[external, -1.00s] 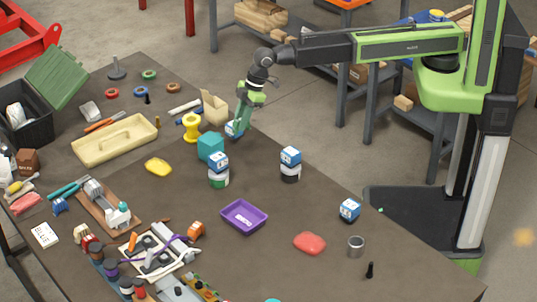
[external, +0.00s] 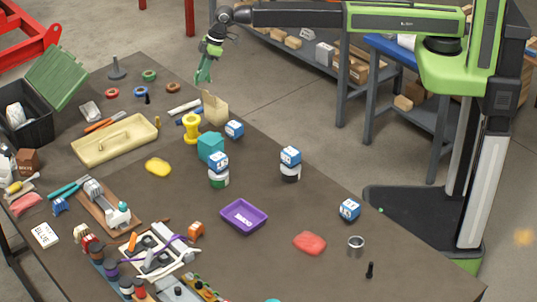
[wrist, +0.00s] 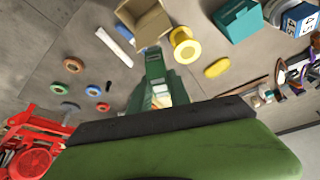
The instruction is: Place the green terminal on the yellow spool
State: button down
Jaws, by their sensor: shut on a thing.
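The yellow spool (external: 191,126) stands upright on the dark table in the external view, beside an open cardboard box. It also shows in the wrist view (wrist: 184,45), right of my fingers, with its round top empty. My gripper (external: 203,76) is raised above the far edge of the table, behind and slightly right of the spool and apart from it. It is shut on the green terminal (wrist: 160,92), a small green piece with pale parts between the fingers in the wrist view. The fingers hide part of it, and in the external view I cannot tell it from them.
The cardboard box (external: 214,107) and a teal block (external: 210,147) stand close to the spool. A blue-and-white cube (external: 234,129) is to its right. A cream tray (external: 115,140) lies left.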

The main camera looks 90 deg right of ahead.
jog(key=w+a+f+b, duration=0.1)
jog(key=a+f, duration=0.1)
jog(key=a, duration=0.1)
jog(key=w+a+f+b, duration=0.1)
jog(key=a+f+b, duration=0.1)
jog(key=a, duration=0.1)
jog(key=w+a+f+b, duration=0.1)
jog(key=a+f, duration=0.1)
jog(key=a, duration=0.1)
jog(key=shift+w+b, duration=0.2)
jog(key=shift+b, duration=0.15)
notch_tip(320, 180, down, 4)
jog(key=b, duration=0.4)
jog(key=shift+f, duration=0.15)
jog(key=shift+r, duration=0.25)
jog(key=shift+f, duration=0.25)
jog(key=c, duration=1.2)
grip_release()
jog(key=shift+r, duration=0.1)
